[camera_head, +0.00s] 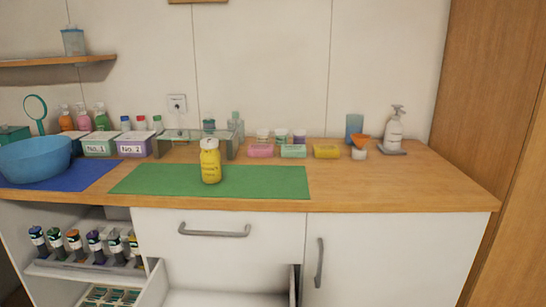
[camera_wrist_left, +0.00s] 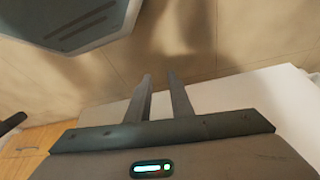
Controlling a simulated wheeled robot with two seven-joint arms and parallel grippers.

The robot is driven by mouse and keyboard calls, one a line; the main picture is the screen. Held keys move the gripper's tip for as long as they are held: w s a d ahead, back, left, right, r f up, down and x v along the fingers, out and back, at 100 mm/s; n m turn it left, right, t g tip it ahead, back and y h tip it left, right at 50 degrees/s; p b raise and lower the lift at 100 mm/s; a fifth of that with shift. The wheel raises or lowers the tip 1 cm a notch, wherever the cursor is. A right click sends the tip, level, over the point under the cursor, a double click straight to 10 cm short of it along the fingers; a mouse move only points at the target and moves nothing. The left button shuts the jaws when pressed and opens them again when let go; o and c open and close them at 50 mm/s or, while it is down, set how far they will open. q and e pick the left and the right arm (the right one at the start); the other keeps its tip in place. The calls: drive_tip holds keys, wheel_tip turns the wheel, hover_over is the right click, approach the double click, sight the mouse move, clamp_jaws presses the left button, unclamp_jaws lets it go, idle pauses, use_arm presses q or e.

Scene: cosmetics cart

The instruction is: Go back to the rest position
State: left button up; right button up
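My left gripper (camera_wrist_left: 159,76) shows in the left wrist view. Its two fingers stand apart with nothing between them, so it is open and empty. Behind the fingertips are a tan surface and a pale panel, and no object touches them. Neither of my arms shows in the head view. My right gripper is in neither view.
A yellow bottle (camera_head: 210,164) stands upright on a green mat (camera_head: 267,182) on the wooden counter (camera_head: 398,180). A blue bowl (camera_head: 35,160) sits at the left. Boxes and bottles line the back. Shelves and a partly open compartment are below. The counter's right front is clear.

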use_arm(q)
wheel_tip(320, 180, down, 17)
drive_tip(key=t+p, duration=0.1)
drive_tip(key=p, duration=1.1)
drive_tip(key=shift+w+d+r, duration=0.15)
drive_tip(key=shift+w+d, duration=0.15)
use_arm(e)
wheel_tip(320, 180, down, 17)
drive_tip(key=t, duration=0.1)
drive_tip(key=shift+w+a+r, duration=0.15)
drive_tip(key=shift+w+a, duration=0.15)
